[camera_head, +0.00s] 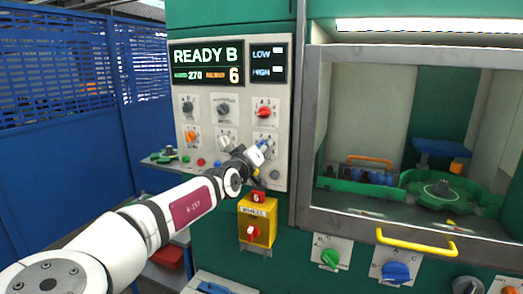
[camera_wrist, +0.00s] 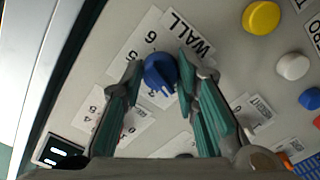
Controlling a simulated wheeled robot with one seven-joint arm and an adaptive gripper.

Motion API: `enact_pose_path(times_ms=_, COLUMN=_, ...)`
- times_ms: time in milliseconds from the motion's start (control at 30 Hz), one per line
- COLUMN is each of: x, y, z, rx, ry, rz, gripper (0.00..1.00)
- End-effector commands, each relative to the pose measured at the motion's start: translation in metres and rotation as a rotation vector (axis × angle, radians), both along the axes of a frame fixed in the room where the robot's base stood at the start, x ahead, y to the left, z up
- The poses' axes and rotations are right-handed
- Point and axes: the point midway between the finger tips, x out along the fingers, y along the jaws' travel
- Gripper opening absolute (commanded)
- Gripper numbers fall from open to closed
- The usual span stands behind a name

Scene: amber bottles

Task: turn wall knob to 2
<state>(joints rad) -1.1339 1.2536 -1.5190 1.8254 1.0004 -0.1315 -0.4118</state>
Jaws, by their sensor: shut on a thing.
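The wall knob (camera_wrist: 159,72) is a round blue knob on a pale plate marked WALL, seen in the wrist view. My gripper (camera_wrist: 160,78) has one finger on each side of it and is shut on it.
A yellow button (camera_wrist: 261,17) and a white button (camera_wrist: 293,67) are near in the wrist view. A yellow box (camera_head: 257,221) hangs below.

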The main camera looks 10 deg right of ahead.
Motion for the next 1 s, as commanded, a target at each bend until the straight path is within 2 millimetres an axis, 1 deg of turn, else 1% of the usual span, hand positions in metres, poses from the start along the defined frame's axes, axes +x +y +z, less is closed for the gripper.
enact_pose_path(times_ms=467, x=0.0006, y=0.0010, z=-0.0003, rx=-0.012, ry=0.009, rz=0.002, gripper=0.00)
enact_pose_path(times_ms=500, x=0.0006, y=0.0010, z=-0.0003, rx=-0.012, ry=0.009, rz=0.002, gripper=0.33)
enact_pose_path(times_ms=567, x=0.0006, y=0.0010, z=-0.0004, rx=-0.012, ry=0.009, rz=0.002, gripper=0.46)
enact_pose_path(times_ms=600, x=0.0005, y=0.0009, z=-0.0003, rx=-0.012, ry=0.009, rz=0.002, gripper=0.49)
enact_pose_path(times_ms=867, x=0.0000, y=0.0007, z=-0.0002, rx=-0.011, ry=0.009, rz=0.001, gripper=0.49)
enact_pose_path(times_ms=1000, x=-0.0061, y=0.0057, z=-0.0003, rx=-0.012, ry=0.009, rz=0.001, gripper=0.49)
